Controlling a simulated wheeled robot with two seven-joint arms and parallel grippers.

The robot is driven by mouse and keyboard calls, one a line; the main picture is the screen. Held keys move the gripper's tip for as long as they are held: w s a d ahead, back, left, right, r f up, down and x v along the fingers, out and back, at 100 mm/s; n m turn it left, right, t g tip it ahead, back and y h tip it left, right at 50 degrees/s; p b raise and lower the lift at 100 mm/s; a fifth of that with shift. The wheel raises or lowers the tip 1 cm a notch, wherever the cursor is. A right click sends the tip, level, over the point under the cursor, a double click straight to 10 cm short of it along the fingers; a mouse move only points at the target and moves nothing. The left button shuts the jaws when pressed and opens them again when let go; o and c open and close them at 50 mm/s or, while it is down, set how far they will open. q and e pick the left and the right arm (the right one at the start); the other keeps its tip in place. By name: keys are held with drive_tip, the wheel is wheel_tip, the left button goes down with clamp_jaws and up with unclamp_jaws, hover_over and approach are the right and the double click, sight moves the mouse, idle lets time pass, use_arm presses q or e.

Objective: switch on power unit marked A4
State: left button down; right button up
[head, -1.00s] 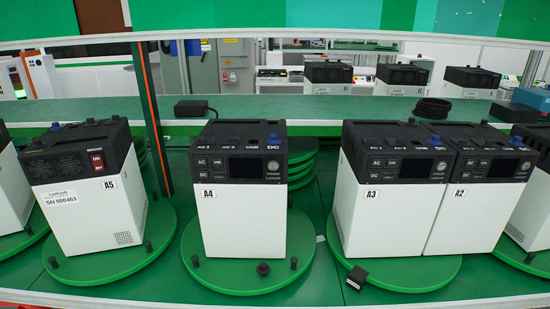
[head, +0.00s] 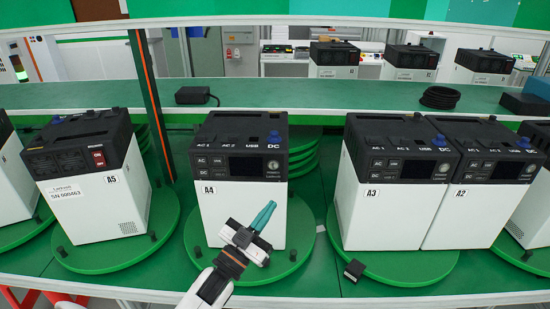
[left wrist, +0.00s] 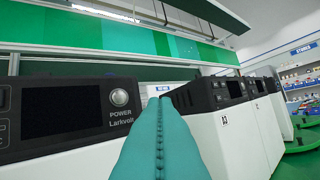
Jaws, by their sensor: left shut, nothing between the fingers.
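The power unit marked A4 (head: 240,190) is a white box with a black top and front panel, standing on a green turntable (head: 190,235). Its panel has a dark screen and a round power button, and the button (left wrist: 119,97) shows large in the left wrist view, beside the words POWER Larkvolt. My left gripper (head: 268,208) has teal fingers, shut and empty, in front of A4's lower white face and below the button. Its fingers (left wrist: 160,105) point forward in the left wrist view, to the right of the button. My right gripper is not in view.
Unit A5 (head: 85,185) stands to the left on its own turntable, turned the other way with a red switch. Units A3 (head: 385,205) and A2 (head: 475,205) stand together on the right. A black adapter (head: 195,95) and coiled cable (head: 440,97) lie on the shelf behind.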

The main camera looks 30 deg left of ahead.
use_arm(q)
drive_tip(key=r, duration=0.3)
drive_tip(key=shift+s+d+r+t, duration=0.15)
drive_tip(key=shift+s+r+t, duration=0.15)
drive_tip(key=b, duration=0.2)
approach(280, 159)
drive_tip(key=w+d+r, duration=0.1)
drive_tip(key=w+r, duration=0.1)
drive_tip(key=shift+w+a, duration=0.1)
drive_tip(key=shift+w, duration=0.65)
drive_tip(key=shift+w, duration=0.1)
idle(1.4)
drive_tip(key=shift+w+a, duration=0.2)
drive_tip(key=shift+w, duration=0.05)
